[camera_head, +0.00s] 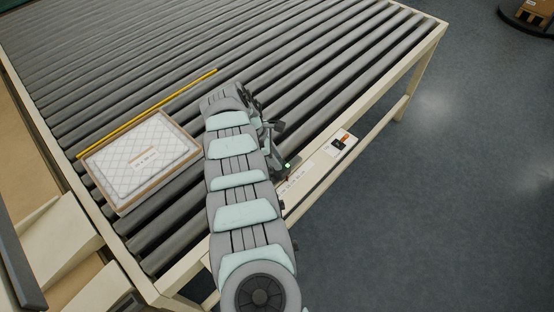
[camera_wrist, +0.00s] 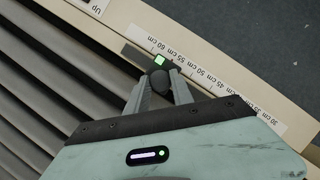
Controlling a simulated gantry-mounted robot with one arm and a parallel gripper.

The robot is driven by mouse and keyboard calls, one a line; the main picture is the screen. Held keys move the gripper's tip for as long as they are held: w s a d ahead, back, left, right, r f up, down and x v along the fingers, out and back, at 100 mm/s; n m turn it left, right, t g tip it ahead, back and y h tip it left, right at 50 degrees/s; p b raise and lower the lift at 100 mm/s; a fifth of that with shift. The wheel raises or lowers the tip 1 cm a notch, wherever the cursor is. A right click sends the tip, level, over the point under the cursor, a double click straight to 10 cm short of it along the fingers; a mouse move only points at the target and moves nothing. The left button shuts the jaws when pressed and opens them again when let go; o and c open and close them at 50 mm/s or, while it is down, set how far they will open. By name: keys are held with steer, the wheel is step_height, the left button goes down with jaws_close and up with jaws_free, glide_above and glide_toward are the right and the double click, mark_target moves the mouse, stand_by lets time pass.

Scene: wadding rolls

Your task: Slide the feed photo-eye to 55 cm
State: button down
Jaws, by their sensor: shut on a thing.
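The feed photo-eye is a small dark block with a lit green square (camera_wrist: 160,61) on the cream side rail. In the wrist view its black knob (camera_wrist: 158,81) sits between the fingertips of my gripper (camera_wrist: 162,86), which is shut on it. The white scale strip (camera_wrist: 242,105) runs along the rail, with marks from 30 cm to 60 cm. The block lies beside the strip near the 55 cm label; its exact reading is hard to tell. In the head view the green light (camera_head: 287,166) shows beside my arm, which hides most of the gripper.
A box with a white quilted pad (camera_head: 122,156) lies on the grey rollers (camera_head: 330,55), beside a yellow bar (camera_head: 150,112). A white plate with an orange switch (camera_head: 345,138) sits farther along the rail (camera_head: 393,88). Open floor (camera_head: 450,200) lies to the right.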

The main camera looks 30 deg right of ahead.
steer(key=c, duration=1.1)
jaws_free()
steer(key=v, duration=1)
steer(key=shift+r+b, duration=0.35)
steer(key=shift+r, duration=0.05)
steer(key=shift+w+r, duration=0.1)
